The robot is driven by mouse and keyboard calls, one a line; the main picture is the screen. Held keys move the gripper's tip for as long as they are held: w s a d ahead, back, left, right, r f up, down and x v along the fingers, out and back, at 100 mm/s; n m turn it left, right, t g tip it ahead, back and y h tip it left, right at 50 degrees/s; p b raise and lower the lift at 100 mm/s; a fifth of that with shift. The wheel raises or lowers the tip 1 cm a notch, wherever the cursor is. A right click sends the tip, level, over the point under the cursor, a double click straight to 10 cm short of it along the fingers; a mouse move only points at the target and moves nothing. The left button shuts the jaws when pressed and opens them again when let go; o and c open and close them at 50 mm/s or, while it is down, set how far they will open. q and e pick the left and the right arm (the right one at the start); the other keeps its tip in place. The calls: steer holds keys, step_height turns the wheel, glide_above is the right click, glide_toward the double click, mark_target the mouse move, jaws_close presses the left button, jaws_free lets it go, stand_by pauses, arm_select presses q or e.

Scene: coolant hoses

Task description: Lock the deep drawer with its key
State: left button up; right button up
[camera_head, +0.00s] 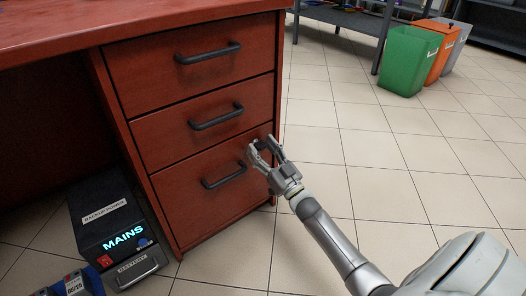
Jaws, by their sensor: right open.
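The deep drawer (190,205) is the tallest and lowest of three in the red desk pedestal, and its front looks flush with the others. Its dark bar handle (224,176) is left of my right gripper. My right gripper (261,147) is open at the drawer's upper right corner, with its fingers pointing at the front. A small dark shape shows between the fingers; I cannot tell whether it is the key or the lock. The fingers hide that part of the front. My left gripper is not in view.
Two upper drawers (165,75) look shut, with bar handles that stick out. A black backup power box (105,215) lit "MAINS" stands on the floor left of the pedestal. Green (405,62), orange and grey bins stand at the back right. The tiled floor right of the desk is clear.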

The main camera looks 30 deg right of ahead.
steer(key=c, duration=1)
